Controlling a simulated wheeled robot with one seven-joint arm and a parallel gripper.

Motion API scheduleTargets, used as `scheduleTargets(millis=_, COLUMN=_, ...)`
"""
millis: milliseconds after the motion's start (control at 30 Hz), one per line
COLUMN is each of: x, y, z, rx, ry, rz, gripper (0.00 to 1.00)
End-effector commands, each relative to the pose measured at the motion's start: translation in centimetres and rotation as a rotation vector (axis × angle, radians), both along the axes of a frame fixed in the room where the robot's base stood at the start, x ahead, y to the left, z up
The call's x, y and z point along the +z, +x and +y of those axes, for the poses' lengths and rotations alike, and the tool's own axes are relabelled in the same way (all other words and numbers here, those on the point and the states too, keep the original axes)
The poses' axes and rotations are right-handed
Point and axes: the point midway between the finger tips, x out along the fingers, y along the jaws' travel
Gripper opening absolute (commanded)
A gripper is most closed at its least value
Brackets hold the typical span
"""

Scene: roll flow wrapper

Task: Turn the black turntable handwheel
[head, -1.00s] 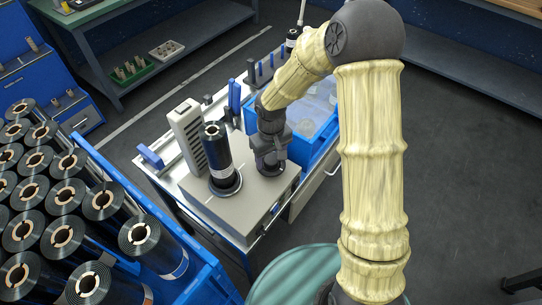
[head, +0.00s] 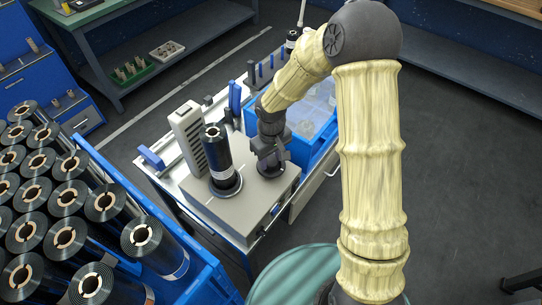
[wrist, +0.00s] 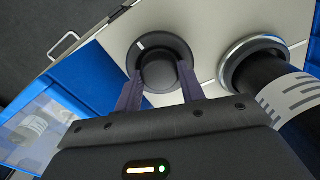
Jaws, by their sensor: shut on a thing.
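The black turntable handwheel (wrist: 177,49) is a round black dial with a white mark near its upper left rim and a raised central knob (wrist: 159,72). My gripper (wrist: 162,82) has one finger on each side of the knob and is shut on it. In the head view my gripper (head: 270,168) is at the right part of the machine's top, and my wrist hides most of the handwheel there. A black roll (head: 217,155) stands upright on the turntable ring (head: 226,190), left of my gripper; the ring also shows in the wrist view (wrist: 229,62).
The grey machine housing (head: 235,212) carries the wheel and roll. A vented grey unit (head: 186,133) stands behind the roll. A blue bin (head: 315,150) is close to the right of my wrist. A blue crate (head: 190,240) of several black rolls fills the left.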

Motion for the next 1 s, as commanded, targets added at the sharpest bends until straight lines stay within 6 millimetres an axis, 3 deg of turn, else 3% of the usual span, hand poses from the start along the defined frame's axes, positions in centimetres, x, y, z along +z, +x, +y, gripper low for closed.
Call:
scheduleTargets(millis=700, x=0.31, y=0.04, z=0.07, rx=0.600, ry=-0.001, rz=0.000, gripper=0.16)
scheduleTargets(millis=1000, x=0.19, y=0.06, z=0.05, rx=0.774, ry=0.000, rz=-0.001, gripper=0.16)
